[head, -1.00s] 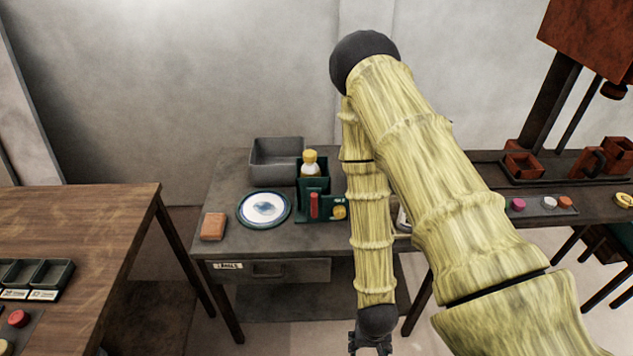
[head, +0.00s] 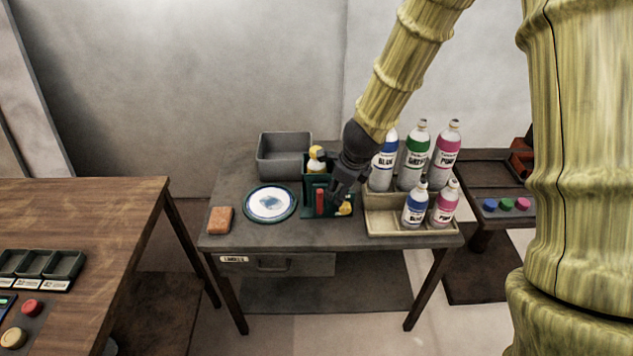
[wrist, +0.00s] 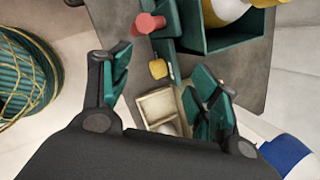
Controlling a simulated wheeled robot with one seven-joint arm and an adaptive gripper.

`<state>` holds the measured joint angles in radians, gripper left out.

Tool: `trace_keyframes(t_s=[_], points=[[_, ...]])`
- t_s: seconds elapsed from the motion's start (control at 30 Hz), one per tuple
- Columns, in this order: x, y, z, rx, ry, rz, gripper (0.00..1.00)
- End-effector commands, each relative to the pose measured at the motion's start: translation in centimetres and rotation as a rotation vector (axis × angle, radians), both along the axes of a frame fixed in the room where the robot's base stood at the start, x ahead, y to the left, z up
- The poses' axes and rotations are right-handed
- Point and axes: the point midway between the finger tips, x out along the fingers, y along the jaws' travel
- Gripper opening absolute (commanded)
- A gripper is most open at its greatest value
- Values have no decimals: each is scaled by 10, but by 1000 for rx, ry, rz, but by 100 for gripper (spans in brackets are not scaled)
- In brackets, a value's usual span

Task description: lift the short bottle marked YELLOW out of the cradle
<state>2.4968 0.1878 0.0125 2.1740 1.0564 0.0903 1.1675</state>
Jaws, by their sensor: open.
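A short white bottle with a yellow cap (head: 317,160) stands upright in a dark green holder (head: 308,202), which may be the cradle; its marking is not readable. In the wrist view, part of a yellow and white bottle (wrist: 228,10) shows at the top, inside the green holder (wrist: 215,45). My gripper (head: 343,194) is at the holder's right side in the head view, pointing down and partly covering it. In the wrist view my gripper (wrist: 162,88) has its fingers spread with nothing held between them. The bottle is outside the fingers.
A red item (head: 320,203) and a yellow item (head: 345,207) sit at the holder's front. A plate (head: 270,204), sponge (head: 220,220) and grey bin (head: 284,157) lie left and behind.

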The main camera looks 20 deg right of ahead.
Motion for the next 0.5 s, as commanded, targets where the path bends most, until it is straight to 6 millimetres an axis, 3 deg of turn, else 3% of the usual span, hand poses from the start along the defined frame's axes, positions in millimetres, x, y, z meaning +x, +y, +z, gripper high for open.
trace_keyframes(t_s=[0.03,0.1,0.23,0.37,0.5], points=[[13,2,23,50,-30,-69,61],[27,6,49,123,-61,-161,61],[46,12,90,242,-102,-295,61],[56,16,114,315,-124,-369,61],[62,18,118,343,-130,-396,61]])
